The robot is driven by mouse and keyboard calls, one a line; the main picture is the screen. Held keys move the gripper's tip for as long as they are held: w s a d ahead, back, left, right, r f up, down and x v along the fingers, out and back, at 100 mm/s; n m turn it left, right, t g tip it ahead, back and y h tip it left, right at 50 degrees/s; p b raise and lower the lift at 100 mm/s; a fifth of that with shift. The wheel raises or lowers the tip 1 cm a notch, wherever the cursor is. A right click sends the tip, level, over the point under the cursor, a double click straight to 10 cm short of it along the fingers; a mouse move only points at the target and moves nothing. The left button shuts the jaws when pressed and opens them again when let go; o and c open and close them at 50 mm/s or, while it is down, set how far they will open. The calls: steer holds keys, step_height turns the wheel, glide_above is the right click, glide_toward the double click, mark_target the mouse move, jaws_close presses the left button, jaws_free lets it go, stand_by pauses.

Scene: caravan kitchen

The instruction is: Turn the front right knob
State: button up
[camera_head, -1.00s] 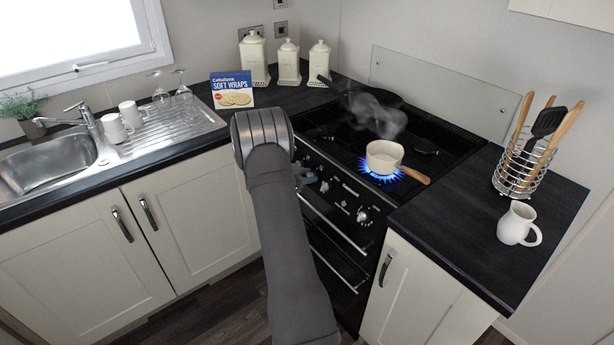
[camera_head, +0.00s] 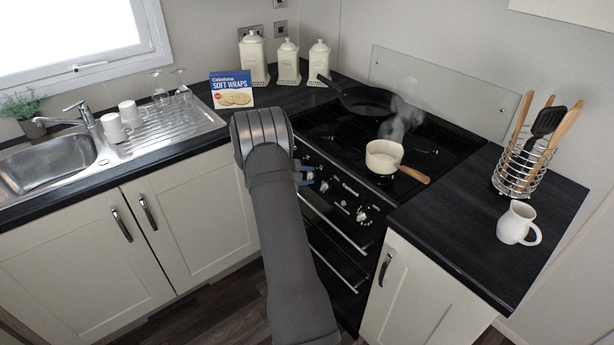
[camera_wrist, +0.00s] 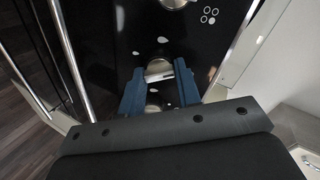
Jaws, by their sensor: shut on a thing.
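My gripper (camera_head: 306,175) is at the front panel of the black cooker (camera_head: 330,222), its blue fingers shut on a silver knob (camera_wrist: 158,71). In the wrist view the two fingers (camera_wrist: 160,88) stand on either side of this knob. In the head view my arm and fingers mostly hide it. A cream saucepan (camera_head: 384,158) with a wooden handle stands on the front right burner. No flame shows under it, and faint steam rises.
A dark frying pan (camera_head: 365,99) sits at the back of the hob. An oven rail (camera_head: 335,225) runs below the knobs. A white jug (camera_head: 517,223) and a utensil rack (camera_head: 521,168) stand on the right worktop.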

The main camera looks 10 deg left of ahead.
steer(key=shift+m, duration=2.1)
steer(key=o, duration=0.9)
steer(key=shift+o, duration=0.2)
steer(key=v, duration=1.7)
steer(key=shift+a+r, duration=0.15)
steer(key=shift+a, duration=0.05)
steer(key=x, duration=1.7)
steer(key=shift+d+f, duration=0.2)
steer(key=shift+s+a, duration=0.1)
